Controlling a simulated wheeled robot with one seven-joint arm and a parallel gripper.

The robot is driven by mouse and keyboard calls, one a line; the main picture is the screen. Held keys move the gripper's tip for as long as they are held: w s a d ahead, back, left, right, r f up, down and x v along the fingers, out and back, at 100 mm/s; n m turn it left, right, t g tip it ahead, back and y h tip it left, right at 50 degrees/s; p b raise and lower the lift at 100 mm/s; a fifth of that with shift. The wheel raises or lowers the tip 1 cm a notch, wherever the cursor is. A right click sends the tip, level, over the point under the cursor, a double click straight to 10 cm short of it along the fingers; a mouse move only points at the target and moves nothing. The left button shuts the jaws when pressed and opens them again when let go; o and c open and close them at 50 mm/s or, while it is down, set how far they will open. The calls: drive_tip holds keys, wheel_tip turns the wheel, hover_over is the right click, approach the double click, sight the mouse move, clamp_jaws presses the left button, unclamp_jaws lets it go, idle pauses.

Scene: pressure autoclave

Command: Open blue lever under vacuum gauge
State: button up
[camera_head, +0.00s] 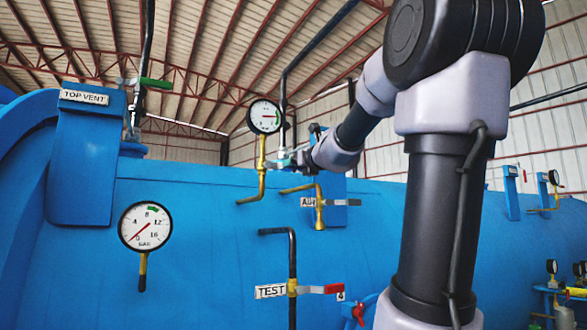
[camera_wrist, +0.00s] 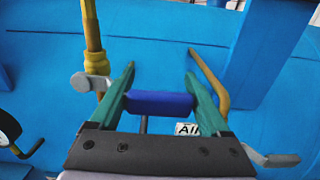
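The vacuum gauge (camera_head: 265,117) is a round white dial on a yellow pipe (camera_head: 262,178), left of my forearm in the head view. The pipe is also at upper left in the wrist view (camera_wrist: 92,25), with a grey pivot piece (camera_wrist: 84,82) beside it. A blue lever handle (camera_wrist: 160,102) lies crosswise between my gripper's teal fingers. My gripper (camera_wrist: 160,70) has its fingers spread wide, one at each end of the handle. I cannot tell whether they touch it. In the head view my gripper (camera_head: 287,161) is small, beside the gauge pipe, and the lever is not clearly visible.
Below are a bent yellow pipe with an AIR label (camera_head: 308,202) and a black TEST pipe with a red-handled lever (camera_head: 333,288). A pressure gauge (camera_head: 145,226) sits at left on the blue vessel (camera_head: 210,260). A green-handled lever (camera_head: 157,83) stands at upper left.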

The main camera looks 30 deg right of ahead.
clamp_jaws()
drive_tip(key=shift+r, duration=0.1)
drive_tip(key=a+r+n, duration=0.5)
drive_tip(key=r+n, duration=0.2)
drive_tip(key=n, duration=0.6)
drive_tip(key=shift+a+r, duration=0.25)
drive_tip(key=shift+s+a+r+n, duration=0.15)
drive_tip(key=shift+n, duration=0.25)
